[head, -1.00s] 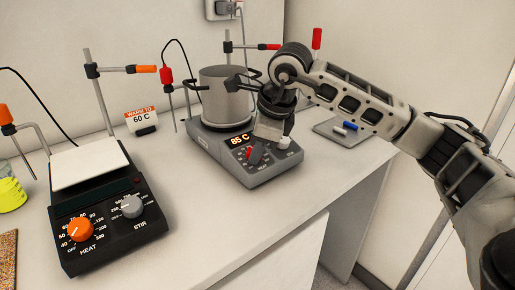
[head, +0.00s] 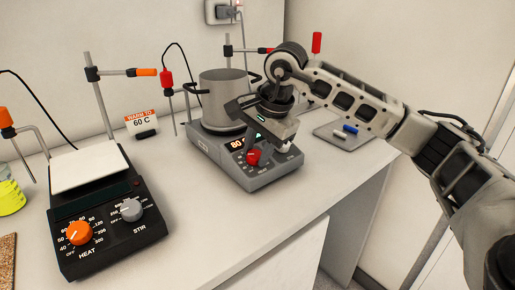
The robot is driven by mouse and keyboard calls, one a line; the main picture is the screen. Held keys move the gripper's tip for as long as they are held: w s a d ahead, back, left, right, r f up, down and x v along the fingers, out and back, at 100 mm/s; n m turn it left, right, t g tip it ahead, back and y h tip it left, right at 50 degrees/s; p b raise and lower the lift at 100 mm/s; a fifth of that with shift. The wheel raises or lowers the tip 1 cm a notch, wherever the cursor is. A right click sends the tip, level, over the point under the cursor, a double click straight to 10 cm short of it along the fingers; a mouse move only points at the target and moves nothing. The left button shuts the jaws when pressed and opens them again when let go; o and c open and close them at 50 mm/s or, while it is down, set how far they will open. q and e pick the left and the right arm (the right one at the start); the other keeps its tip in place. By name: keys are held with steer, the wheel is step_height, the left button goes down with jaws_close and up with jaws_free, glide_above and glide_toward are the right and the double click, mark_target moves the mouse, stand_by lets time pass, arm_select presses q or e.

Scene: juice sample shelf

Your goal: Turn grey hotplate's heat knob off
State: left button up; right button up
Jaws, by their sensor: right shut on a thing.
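The grey hotplate (head: 262,180) stands on the bench, with a metal pot (head: 224,100) on its plate. Its red heat knob (head: 253,158) is on the front panel, partly covered by my gripper. Its orange display (head: 236,144) shows 80, with the rest hidden. My left gripper is not in view.
A black hotplate (head: 112,245) with an orange heat knob (head: 79,232) and a grey stir knob (head: 131,209) stands at left. A "warm to 60 C" sign (head: 141,122) stands behind. Bench in front of the grey hotplate is clear.

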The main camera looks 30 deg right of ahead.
steer(key=n, duration=0.3)
steer(key=shift+r+n, duration=0.1)
steer(key=shift+n, duration=0.2)
steer(key=n, duration=0.3)
steer(key=shift+w+n+g, duration=0.1)
steer(key=shift+n+g, duration=0.2)
steer(key=n, duration=0.6)
steer(key=shift+a+h, duration=0.1)
steer(key=shift+h, duration=0.3)
steer(key=o, duration=1)
steer(key=shift+c, duration=0.2)
